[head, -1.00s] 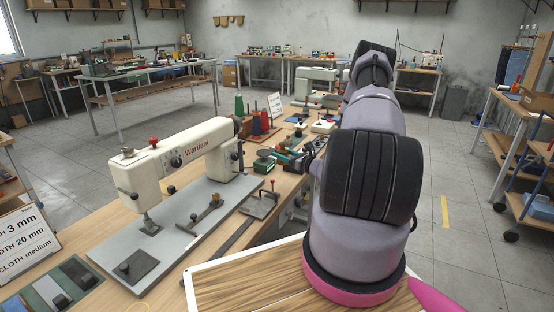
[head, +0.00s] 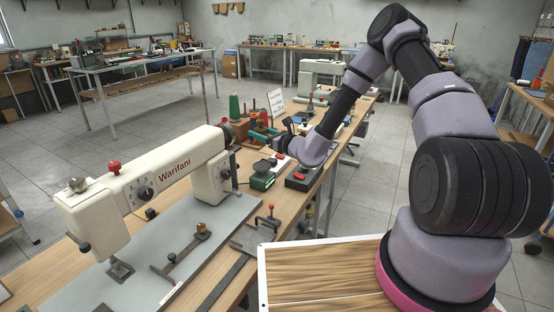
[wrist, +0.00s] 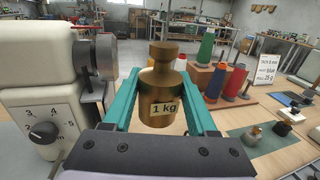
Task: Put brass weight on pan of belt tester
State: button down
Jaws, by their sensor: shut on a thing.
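The brass weight (wrist: 160,98), marked 1 kg, stands upright between the two teal fingers of my gripper (wrist: 158,76) in the wrist view. My gripper is shut on it. In the head view my gripper (head: 264,137) is over the bench, right of the sewing machine's far end; the weight cannot be made out there. A small green device (head: 262,178) with a dark round top stands on the bench below my gripper. I cannot tell whether it is the belt tester, and no pan is clearly identifiable.
A cream Warifani sewing machine (head: 170,172) stands on a grey plate at left; its end (wrist: 50,75) is close left of my gripper in the wrist view. Thread cones (wrist: 236,82) stand beyond. A green mat (wrist: 272,140) with small weights lies at right.

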notch_tip(320, 180, down, 4)
jog(key=shift+w, duration=0.15)
jog(key=shift+f, duration=2.65)
jog(key=shift+f, duration=0.1)
